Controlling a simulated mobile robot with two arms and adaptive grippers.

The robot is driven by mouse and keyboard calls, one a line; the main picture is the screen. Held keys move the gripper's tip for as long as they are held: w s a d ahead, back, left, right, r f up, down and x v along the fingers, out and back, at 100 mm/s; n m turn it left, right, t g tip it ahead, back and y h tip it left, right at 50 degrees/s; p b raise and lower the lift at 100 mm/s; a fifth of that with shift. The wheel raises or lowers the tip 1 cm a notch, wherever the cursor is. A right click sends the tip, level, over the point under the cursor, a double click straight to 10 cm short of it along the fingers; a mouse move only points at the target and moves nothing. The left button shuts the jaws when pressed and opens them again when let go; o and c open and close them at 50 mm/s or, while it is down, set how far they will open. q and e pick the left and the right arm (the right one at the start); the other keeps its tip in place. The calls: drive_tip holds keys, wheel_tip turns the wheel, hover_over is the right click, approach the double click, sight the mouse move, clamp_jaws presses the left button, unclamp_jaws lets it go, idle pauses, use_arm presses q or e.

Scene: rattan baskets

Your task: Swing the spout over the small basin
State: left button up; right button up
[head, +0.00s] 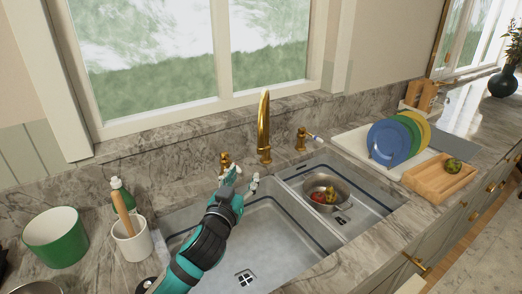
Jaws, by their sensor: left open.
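The golden spout (264,125) rises behind the sink, near the divider between the two basins. It shows nearly edge-on, so its exact heading is hard to tell. The small basin (352,222) is on the right and holds a metal bowl (341,188) with red and yellow produce. The large basin (285,245) is on the left. My left gripper (242,179) is open and empty over the back of the large basin, in front and to the left of the spout, apart from it. My right gripper is out of view.
Brass tap handles stand left (225,161) and right (301,139) of the spout. A green pot (56,238), a white utensil crock (131,240) and a green bottle (121,190) stand at left. Plates (389,143) and a wooden tray (438,180) are at right.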

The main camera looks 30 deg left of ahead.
sight(260, 147)
use_arm(q)
drive_tip(key=w+a+p, duration=0.1)
drive_tip(key=w, duration=0.4)
drive_tip(key=w+a+p, duration=0.1)
drive_tip(key=w, duration=0.4)
drive_tip(key=w+a+p, duration=0.1)
drive_tip(key=w+p, duration=0.1)
drive_tip(key=w, duration=0.3)
drive_tip(key=shift+w+r, duration=0.1)
drive_tip(key=shift+w+a, duration=0.15)
drive_tip(key=shift+w, duration=0.55)
clamp_jaws()
drive_tip(key=shift+w+f, duration=0.15)
drive_tip(key=shift+f, duration=0.2)
